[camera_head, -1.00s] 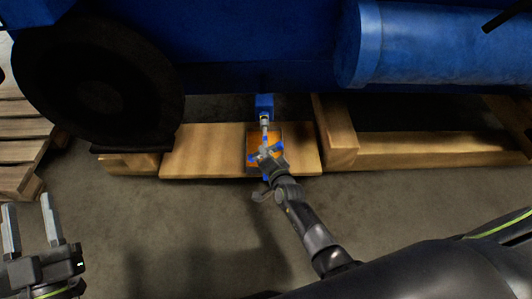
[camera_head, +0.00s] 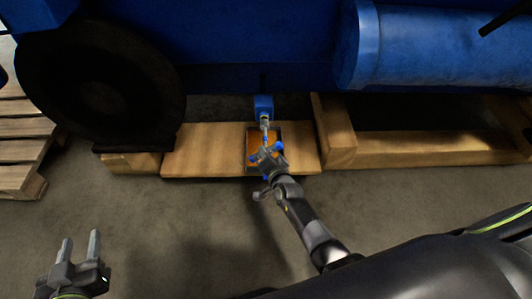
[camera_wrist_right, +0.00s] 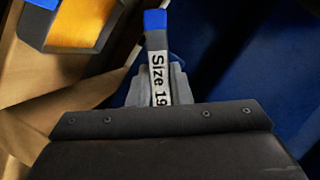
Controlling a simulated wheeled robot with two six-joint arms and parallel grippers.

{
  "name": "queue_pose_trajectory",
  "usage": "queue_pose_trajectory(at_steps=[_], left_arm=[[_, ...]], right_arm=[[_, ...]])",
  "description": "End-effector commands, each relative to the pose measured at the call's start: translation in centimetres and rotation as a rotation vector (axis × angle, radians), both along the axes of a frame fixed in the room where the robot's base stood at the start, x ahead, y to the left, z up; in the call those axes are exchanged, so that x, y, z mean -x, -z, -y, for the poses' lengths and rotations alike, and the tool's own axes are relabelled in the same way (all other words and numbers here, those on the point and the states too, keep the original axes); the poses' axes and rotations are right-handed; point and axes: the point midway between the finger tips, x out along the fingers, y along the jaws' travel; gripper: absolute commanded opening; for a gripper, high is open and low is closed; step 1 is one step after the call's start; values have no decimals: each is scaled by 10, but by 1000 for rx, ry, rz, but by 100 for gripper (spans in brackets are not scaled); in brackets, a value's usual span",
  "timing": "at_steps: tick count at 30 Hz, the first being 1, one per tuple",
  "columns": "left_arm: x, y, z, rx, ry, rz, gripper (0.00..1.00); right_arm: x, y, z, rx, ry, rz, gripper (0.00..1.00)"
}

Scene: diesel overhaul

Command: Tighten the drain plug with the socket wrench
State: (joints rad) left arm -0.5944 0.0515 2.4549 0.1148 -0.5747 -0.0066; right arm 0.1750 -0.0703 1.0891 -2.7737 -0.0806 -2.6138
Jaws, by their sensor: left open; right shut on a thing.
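The socket wrench (camera_wrist_right: 158,68) has a grey handle with a blue end and a "Size 19" label in the right wrist view. My right gripper (camera_head: 268,153) is shut on it. In the head view the wrench's shaft reaches up to the underside of a blue block (camera_head: 264,103) below the engine. The drain plug cannot be made out; whether the socket is seated on it cannot be told. My left gripper (camera_head: 80,247) is open and empty at the lower left, far from the wrench.
An open tray (camera_head: 249,158) with an orange inside sits on a wooden board (camera_head: 205,150) under the block. The blue engine (camera_head: 250,45) overhangs it. A dark wheel (camera_head: 100,85) and a pallet (camera_head: 20,165) are on the left. The floor in front is clear.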

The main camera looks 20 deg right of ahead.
Motion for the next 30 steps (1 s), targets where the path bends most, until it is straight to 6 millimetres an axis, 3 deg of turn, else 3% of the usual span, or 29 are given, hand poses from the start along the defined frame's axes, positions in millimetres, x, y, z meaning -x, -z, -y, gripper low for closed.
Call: queue_pose_trajectory(at_steps=[14,30], left_arm=[[34,60,7,75,14,-358,42],[97,111,22,160,46,-760,42]], right_arm=[[-2,-3,0,41,0,-7,0],[-2,-3,0,85,0,-20,0]])
